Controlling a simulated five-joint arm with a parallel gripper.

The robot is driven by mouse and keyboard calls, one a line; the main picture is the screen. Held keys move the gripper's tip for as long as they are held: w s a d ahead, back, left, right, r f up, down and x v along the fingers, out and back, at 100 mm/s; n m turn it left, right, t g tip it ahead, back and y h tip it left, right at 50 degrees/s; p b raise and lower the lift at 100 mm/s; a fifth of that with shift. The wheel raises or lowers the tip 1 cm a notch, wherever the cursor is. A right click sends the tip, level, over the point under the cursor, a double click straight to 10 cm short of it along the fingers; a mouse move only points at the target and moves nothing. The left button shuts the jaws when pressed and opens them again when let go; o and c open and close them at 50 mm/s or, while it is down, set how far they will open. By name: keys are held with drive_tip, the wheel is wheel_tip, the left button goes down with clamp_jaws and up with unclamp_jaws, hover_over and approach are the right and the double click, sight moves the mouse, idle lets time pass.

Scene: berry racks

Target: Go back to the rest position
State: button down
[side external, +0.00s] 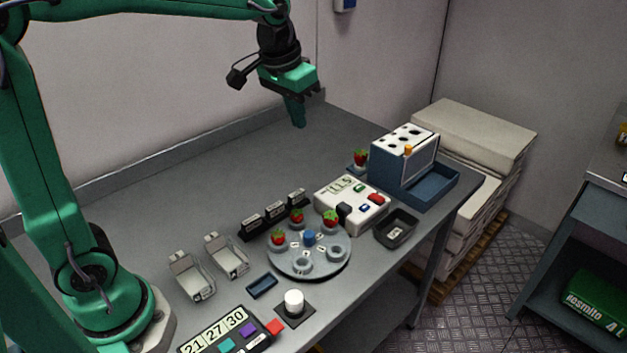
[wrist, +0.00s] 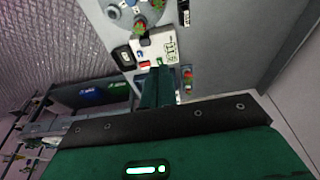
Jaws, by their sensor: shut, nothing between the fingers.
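My gripper (side external: 299,122) hangs above the back of the grey table (side external: 190,227) in the side view, with its green fingers pointing down. Its fingers are shut together with nothing between them. In the wrist view the closed fingers (wrist: 157,88) point toward the white box with buttons. No object touches the gripper. The arm reaches over from the left at the top of the side view.
A round grey carousel (side external: 310,267) holds several strawberries in cups. A white box with buttons (side external: 352,203), a blue rack with a white top (side external: 405,160) and a dark tray (side external: 396,229) stand to its right. The table's back left is clear.

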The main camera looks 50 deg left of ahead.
drive_tip(key=s+f+t, duration=0.1)
drive_tip(key=s, duration=0.8)
drive_tip(key=s+a+f+t, duration=0.1)
drive_tip(key=s+f, duration=0.1)
drive_tip(key=s, duration=0.8)
drive_tip(key=shift+a+t, duration=0.25)
drive_tip(key=shift+t, duration=0.15)
